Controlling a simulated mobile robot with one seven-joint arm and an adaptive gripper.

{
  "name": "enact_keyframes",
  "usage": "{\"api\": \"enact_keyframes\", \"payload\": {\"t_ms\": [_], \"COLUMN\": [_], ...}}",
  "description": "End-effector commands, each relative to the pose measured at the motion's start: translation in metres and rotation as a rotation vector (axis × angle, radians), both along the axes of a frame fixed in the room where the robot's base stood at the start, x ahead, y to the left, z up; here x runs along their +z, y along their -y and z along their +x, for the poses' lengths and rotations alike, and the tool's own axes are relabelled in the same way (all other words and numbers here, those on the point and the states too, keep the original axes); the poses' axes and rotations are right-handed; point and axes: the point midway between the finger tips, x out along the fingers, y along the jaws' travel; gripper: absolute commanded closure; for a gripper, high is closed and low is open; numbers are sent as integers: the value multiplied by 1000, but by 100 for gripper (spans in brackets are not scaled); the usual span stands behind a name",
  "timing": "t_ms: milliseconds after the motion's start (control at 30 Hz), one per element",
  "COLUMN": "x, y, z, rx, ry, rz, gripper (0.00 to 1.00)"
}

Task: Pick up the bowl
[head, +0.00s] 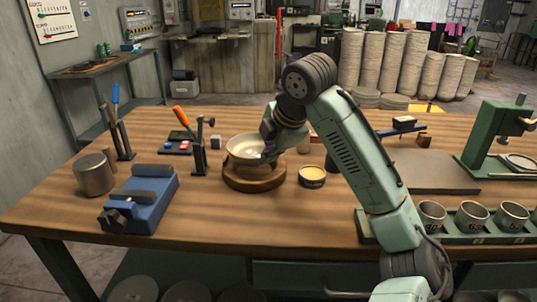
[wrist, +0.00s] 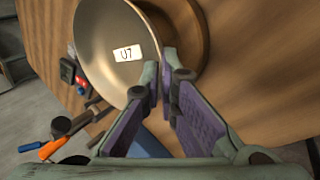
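A pale metal bowl (head: 243,149) is at the round wooden stand (head: 254,183) on the workbench. In the wrist view the bowl (wrist: 100,35) shows its inside, with a white label marked "U7". The stand (wrist: 198,30) shows behind its rim. My gripper (head: 268,152) is at the bowl's right side in the head view. In the wrist view my gripper's fingertips (wrist: 162,75) are close together at the rim, one inside and one outside, and appear to pinch it. Whether the bowl's base touches the stand is hard to tell.
A small round tin (head: 312,177) stands close right of the stand. An orange-handled clamp (head: 197,150) stands close left. A blue vise (head: 142,195) and a metal cylinder (head: 94,175) are further left. A rack of cups (head: 470,220) is at right. The bench front is clear.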

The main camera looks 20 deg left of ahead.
Motion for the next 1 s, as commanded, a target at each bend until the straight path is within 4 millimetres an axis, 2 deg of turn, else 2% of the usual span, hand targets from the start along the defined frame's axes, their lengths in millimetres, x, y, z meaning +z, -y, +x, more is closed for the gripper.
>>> {"api": "enact_keyframes", "payload": {"t_ms": [33,200,533,767,1000], "x": [20,59,120,141,144], "y": [0,0,-1,0,0], "z": [0,0,0,0,0], "rx": [0,1,1,1,1], "ry": [1,0,2,1,0], "rz": [2,1,1,0,1], "gripper": [100,100,100,100,100]}}
